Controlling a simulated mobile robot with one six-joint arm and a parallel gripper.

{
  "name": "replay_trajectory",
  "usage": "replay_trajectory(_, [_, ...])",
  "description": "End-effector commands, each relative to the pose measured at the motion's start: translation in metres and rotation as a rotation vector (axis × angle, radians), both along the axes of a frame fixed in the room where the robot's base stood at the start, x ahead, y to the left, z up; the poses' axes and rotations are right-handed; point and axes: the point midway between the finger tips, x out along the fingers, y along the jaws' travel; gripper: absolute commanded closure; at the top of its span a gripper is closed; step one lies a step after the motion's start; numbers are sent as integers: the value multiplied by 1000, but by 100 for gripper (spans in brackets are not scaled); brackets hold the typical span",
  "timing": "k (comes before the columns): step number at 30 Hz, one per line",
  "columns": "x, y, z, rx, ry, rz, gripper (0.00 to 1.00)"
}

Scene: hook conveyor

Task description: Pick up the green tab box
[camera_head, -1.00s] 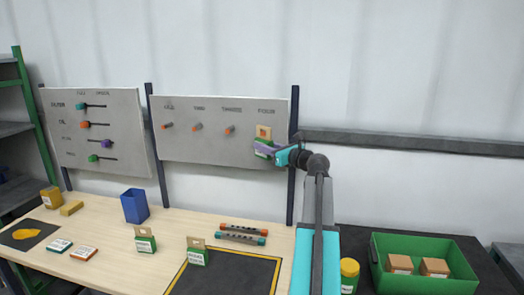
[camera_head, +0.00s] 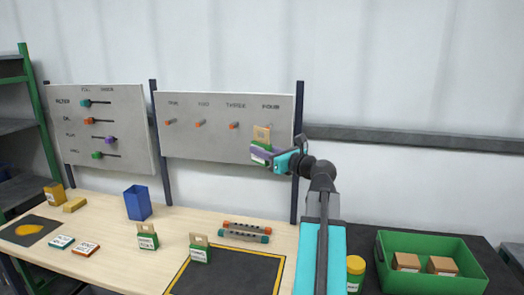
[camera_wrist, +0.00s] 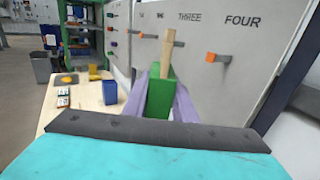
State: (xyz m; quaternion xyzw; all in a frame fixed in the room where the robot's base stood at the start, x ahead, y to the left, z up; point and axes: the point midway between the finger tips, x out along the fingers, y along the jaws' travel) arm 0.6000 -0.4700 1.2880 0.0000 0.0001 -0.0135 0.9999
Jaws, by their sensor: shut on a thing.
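The green tab box (camera_head: 260,153) has a green body, a white label and a tan tab (camera_head: 262,135) on top. My gripper (camera_head: 275,156) is shut on its body and holds it upright in front of the right end of the peg board (camera_head: 222,150), under the word FOUR. In the wrist view, the box (camera_wrist: 161,92) sits between my purple fingers, with its tab sticking up. The orange peg under FOUR (camera_wrist: 214,58) stands to its right there, apart from the tab; the box hides this peg in the head view.
Two more green boxes with tan tabs (camera_head: 147,241) (camera_head: 199,254) stand on the table. A blue bin (camera_head: 138,204) and two dark bars with coloured ends (camera_head: 245,232) are there too. A green crate (camera_head: 432,285) with brown boxes is at right.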

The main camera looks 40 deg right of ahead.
Motion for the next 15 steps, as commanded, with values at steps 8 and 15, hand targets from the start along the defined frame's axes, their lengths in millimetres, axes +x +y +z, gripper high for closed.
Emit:
replay_trajectory(8, [-24, 38, -2, -1, -1, 1, 100])
replay_trajectory(15, [-31, 51, -3, -2, -2, 2, 100])
